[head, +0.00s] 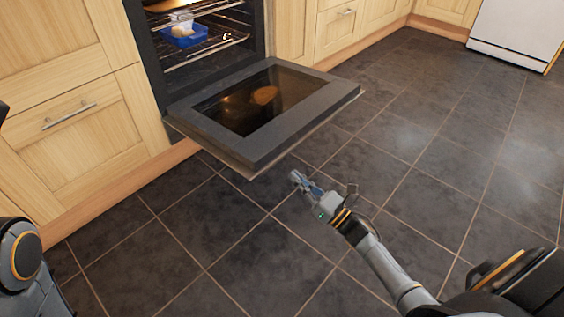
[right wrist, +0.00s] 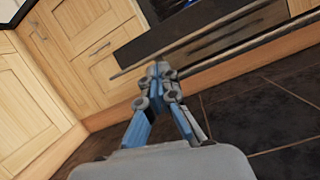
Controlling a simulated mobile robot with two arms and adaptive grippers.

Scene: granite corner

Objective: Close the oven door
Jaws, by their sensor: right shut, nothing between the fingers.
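The oven door (head: 236,154) hangs wide open, lowered to about level, with its glass window facing up in the head view. The oven (head: 205,45) behind it is open, with wire racks and a blue container (head: 186,35) inside. My right gripper (head: 296,178) is shut and empty, in front of and below the door's front edge, with a visible gap. In the right wrist view the shut fingers (right wrist: 160,72) show in front of the door's edge (right wrist: 225,48). My left gripper is not in the head view; only part of my left arm shows at the left edge.
Wooden cabinets with drawers (head: 75,118) flank the oven on both sides. A white appliance (head: 520,35) stands at the far right. The dark tiled floor (head: 420,140) is clear to the right of the door and in front of it.

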